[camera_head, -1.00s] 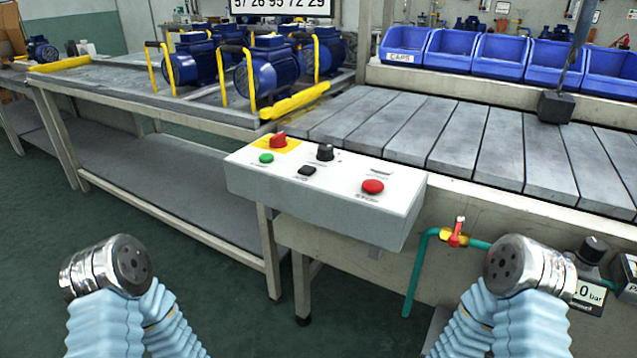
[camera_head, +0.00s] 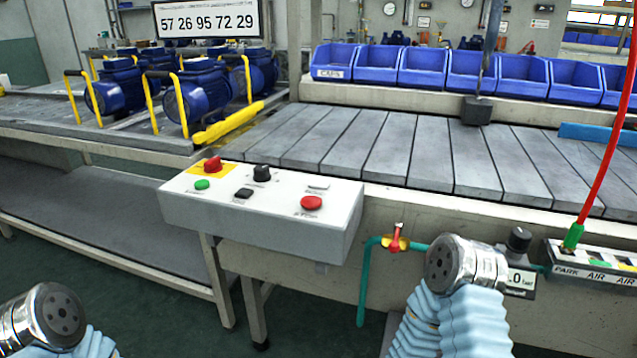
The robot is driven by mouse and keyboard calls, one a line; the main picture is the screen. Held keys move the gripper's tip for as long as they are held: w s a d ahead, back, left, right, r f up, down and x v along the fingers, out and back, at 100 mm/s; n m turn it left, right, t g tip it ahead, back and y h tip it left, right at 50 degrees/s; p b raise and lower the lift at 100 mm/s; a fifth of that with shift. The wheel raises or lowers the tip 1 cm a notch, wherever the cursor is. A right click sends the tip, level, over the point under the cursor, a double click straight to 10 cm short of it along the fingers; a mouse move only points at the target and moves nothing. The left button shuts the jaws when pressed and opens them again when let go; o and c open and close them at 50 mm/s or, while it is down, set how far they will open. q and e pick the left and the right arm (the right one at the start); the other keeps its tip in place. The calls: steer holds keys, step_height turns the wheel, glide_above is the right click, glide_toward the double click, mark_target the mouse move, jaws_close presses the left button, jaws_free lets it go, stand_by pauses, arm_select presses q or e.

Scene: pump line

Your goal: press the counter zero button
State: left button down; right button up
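A white control box (camera_head: 258,219) stands in front of me at the line's front edge. Metal joints of my two arms show at the bottom, apart from the box. No gripper fingers are visible.
A number display (camera_head: 207,20) hangs at the upper left, above blue pumps (camera_head: 197,97) on a bench. Blue bins (camera_head: 421,66) line the back of the slatted conveyor (camera_head: 388,148). A teal pipe with a valve (camera_head: 396,243) and a red hose (camera_head: 603,155) are at the right.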

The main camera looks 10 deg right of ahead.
jaws_close()
stand_by(0.4)
stand_by(1.3)
